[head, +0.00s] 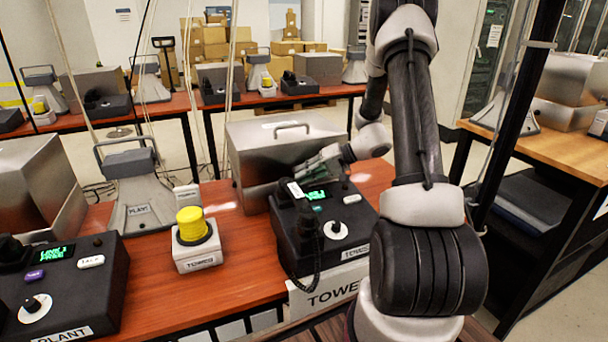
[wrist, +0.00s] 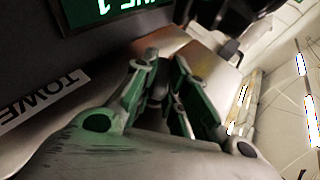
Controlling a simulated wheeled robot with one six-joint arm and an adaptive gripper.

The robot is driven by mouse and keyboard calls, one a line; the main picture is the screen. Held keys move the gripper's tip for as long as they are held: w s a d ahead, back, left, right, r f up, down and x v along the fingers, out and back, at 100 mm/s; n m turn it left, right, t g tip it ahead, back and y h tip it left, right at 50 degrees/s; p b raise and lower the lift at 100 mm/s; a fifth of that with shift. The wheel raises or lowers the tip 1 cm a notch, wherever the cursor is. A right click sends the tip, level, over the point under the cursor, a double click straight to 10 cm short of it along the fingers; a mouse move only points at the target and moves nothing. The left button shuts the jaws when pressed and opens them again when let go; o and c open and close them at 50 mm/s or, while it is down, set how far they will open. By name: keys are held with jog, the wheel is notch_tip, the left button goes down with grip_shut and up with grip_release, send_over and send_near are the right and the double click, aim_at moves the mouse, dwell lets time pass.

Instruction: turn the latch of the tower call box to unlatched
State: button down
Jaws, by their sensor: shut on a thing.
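The tower call box (head: 355,225) is a black sloped console on the wooden table, with a TOWER label on its front. Its green display (head: 316,195) is lit, and a black knob on a white disc (head: 336,229) sits on its top face. A dark handset and coiled cord (head: 307,235) are at its left. My gripper (head: 304,170) is low over the back of the console. In the wrist view, its greenish fingers (wrist: 163,62) close around a small dark part (wrist: 158,88), mostly hidden; I cannot tell whether this is the latch.
A silver case (head: 255,145) stands close behind the console. A yellow button on a white TOWER base (head: 194,235) is to the left, with the black PLANT call box (head: 100,285) beyond it. Bare table (head: 235,260) lies between.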

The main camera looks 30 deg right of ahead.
jog(key=shift+d+f+m+t+y, duration=0.1)
jog(key=shift+m+t+y, duration=0.1)
jog(key=shift+y, duration=0.5)
jog(key=shift+f+m+t+y, duration=0.1)
jog(key=shift+m+y, duration=0.1)
jog(key=shift+y, duration=0.5)
jog(key=c, duration=1.4)
grip_release()
jog(key=shift+c, duration=0.2)
